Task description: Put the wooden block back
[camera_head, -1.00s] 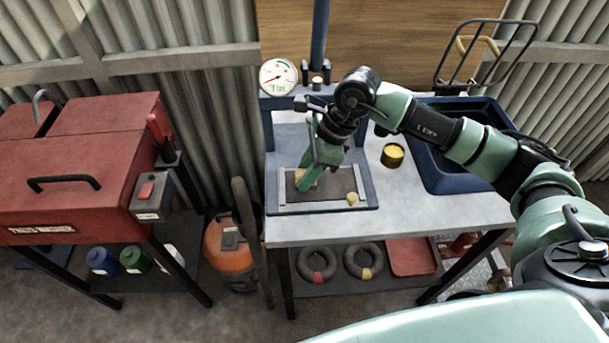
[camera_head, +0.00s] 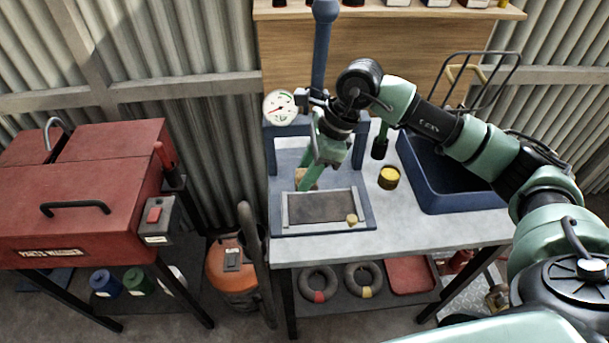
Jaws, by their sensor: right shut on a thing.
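My right gripper (camera_head: 308,183) hangs over the back edge of a shallow framed tray (camera_head: 325,228) on the grey bench. It is shut on a small tan wooden block (camera_head: 299,176), which is partly hidden behind the green fingers. I cannot tell how high the block is above the bench. The tray has a pale rim and a dark, bare floor. A small tan piece (camera_head: 352,219) sits at its front right corner. My left gripper is out of view.
A dial gauge (camera_head: 280,107) and blue post (camera_head: 322,50) stand behind the tray. A yellow-topped tin (camera_head: 388,177) and a deep blue bin (camera_head: 420,185) lie to the right. Bare bench lies front right.

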